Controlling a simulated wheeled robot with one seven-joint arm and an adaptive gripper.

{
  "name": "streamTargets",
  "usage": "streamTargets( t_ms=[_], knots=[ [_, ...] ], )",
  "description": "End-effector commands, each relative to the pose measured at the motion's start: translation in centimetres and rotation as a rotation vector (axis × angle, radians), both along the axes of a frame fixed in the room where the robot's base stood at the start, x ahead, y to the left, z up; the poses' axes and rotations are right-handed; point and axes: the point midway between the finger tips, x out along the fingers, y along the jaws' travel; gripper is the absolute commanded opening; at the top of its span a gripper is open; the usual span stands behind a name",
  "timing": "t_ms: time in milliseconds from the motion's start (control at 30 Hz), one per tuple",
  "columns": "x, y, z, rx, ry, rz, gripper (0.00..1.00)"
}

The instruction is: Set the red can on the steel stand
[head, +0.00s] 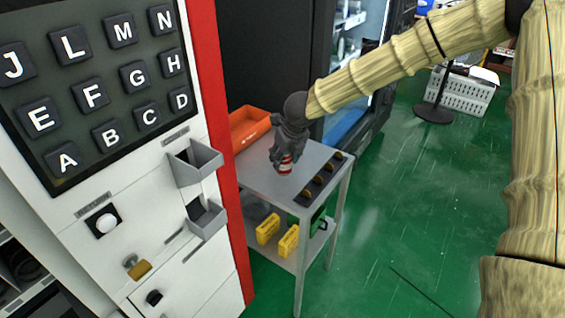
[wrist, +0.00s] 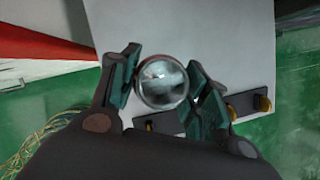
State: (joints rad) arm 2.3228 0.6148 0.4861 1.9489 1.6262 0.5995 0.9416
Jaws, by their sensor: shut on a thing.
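The red can (head: 286,165) is red with a pale band and shows below my gripper (head: 287,152) in the head view. In the wrist view I see the can's round silver top (wrist: 162,84) between the two fingers of my gripper (wrist: 160,88), which is shut on it. The can is upright over the top of the steel stand (head: 262,178), whose pale top also fills the upper middle of the wrist view (wrist: 210,35). I cannot tell whether the can's bottom touches the stand. My gripper hides the can's upper part in the head view.
An orange bin (head: 250,128) sits at the stand's back left. A dark strip with several brown knobs (head: 321,179) runs along its right edge. Yellow boxes (head: 268,229) are on the lower shelf. The red and white vending machine (head: 228,150) stands close on the left. Green floor is open at right.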

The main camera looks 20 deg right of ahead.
Motion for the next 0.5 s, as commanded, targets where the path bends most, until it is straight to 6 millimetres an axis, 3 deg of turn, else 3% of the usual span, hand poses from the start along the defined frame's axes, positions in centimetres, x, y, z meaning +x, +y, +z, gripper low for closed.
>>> streamTargets(
  t_ms=[133,333,500],
  knots=[
    [0.9,0.1,-0.1,0.000,0.000,0.001,0.18],
    [0.8,0.0,-2.8,0.000,0.002,0.001,0.18],
    [0.9,0.0,-3.6,0.000,0.000,0.001,0.18]
  ],
)
